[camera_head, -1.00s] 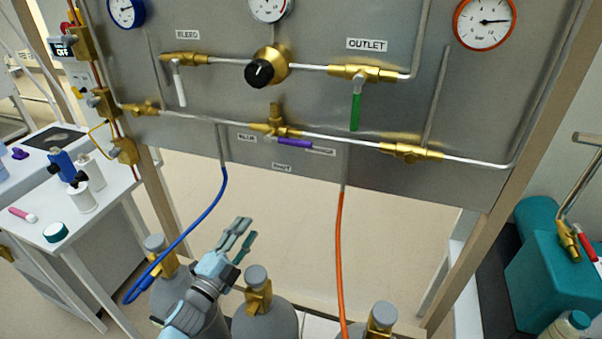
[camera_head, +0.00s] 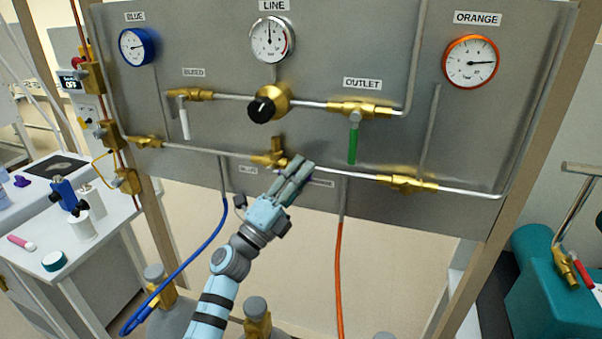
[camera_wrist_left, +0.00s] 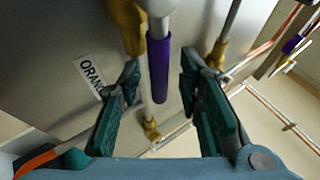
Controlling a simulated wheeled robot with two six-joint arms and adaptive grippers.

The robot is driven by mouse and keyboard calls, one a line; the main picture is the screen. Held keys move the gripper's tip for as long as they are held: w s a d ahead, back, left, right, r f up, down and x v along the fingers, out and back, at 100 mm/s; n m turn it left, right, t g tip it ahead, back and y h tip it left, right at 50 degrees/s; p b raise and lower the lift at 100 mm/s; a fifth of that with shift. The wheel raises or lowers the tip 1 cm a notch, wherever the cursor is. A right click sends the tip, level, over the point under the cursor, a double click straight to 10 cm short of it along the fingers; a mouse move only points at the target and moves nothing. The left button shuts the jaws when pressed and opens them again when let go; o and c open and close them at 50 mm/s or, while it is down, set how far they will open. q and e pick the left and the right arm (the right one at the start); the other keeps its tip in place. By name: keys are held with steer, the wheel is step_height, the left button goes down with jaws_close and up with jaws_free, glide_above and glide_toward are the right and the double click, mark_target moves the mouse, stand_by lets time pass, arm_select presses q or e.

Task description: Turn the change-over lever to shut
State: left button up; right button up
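The change-over lever has a purple handle. In the left wrist view the purple handle (camera_wrist_left: 159,68) hangs between my left fingers, apart from both. In the head view my gripper covers nearly all of the handle. Its brass valve body (camera_head: 268,158) shows just left of the fingertips, on the lower pipe. My left gripper (camera_head: 302,168) is in front of the panel, over the lever. In the left wrist view its fingers (camera_wrist_left: 158,105) are spread on either side of the handle. A label reading in part "ORAN" (camera_wrist_left: 92,76) is beside the left finger. My right gripper is not in view.
The steel panel (camera_head: 330,70) carries the OUTLET valve's green handle (camera_head: 353,143), the bleed valve's white handle (camera_head: 184,124) and a black knob (camera_head: 263,109). A blue hose (camera_head: 205,243) and an orange hose (camera_head: 338,265) hang below. Gas cylinders (camera_head: 256,310) stand underneath.

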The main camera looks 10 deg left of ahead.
arm_select(q)
jaws_close()
steer(key=shift+f+m, duration=0.15)
steer(key=shift+m, duration=0.15)
steer(key=a+f+m+g+y+p, duration=0.3)
steer(key=a+f+m+g+p, duration=0.3)
steer(key=m+g+p, duration=0.4)
steer(key=shift+w+a+f+m+y+p, duration=0.3)
steer(key=shift+a+m+p, duration=0.15)
steer(key=shift+m, duration=2.45)
jaws_free()
